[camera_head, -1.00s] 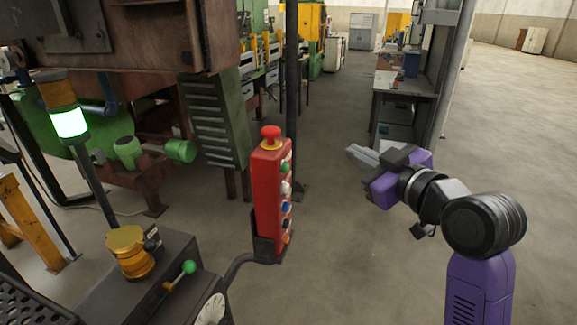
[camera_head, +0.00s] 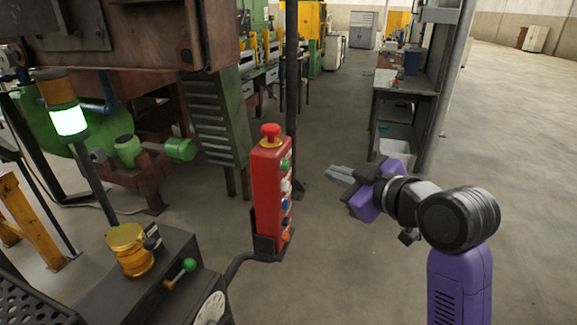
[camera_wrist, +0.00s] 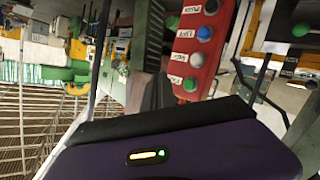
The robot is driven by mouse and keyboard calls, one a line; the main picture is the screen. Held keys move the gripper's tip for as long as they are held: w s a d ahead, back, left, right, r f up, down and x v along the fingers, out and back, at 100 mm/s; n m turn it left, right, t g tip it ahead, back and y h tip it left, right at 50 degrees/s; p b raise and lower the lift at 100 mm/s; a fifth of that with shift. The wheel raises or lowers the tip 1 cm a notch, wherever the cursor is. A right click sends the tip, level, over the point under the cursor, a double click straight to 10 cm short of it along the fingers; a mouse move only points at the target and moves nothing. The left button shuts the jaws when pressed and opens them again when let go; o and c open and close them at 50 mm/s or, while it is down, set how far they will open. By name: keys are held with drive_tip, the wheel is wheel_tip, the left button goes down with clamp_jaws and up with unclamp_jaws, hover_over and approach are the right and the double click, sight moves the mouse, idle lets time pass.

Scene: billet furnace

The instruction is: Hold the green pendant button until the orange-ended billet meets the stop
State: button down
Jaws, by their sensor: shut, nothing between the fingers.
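The red pendant (camera_head: 268,200) stands upright on a dark bracket, with a red mushroom knob on top and a column of buttons on its right face. The green button (camera_head: 285,165) is the uppermost of that column. In the wrist view the pendant (camera_wrist: 185,60) appears upside down, with the green button (camera_wrist: 190,84) lowest, just right of my fingertips. My gripper (camera_head: 332,172) is shut and empty, to the right of the pendant with a visible gap, fingers pointing toward it. I cannot make out the orange-ended billet or the stop.
A control console (camera_head: 165,285) with a green-knobbed lever and a dial stands at the lower left. A signal tower (camera_head: 62,95) shows a lit green-white band. A dark post (camera_head: 291,90) rises behind the pendant. A workbench (camera_head: 405,85) stands at the back right. Open floor lies to the right.

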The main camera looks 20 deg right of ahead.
sight(285, 165)
drive_tip(key=w+a, duration=0.4)
drive_tip(key=shift+a, duration=0.35)
idle(1.9)
drive_tip(key=shift+w+a+p, duration=0.25)
drive_tip(key=shift+a+p, duration=0.05)
drive_tip(key=shift+a, duration=0.05)
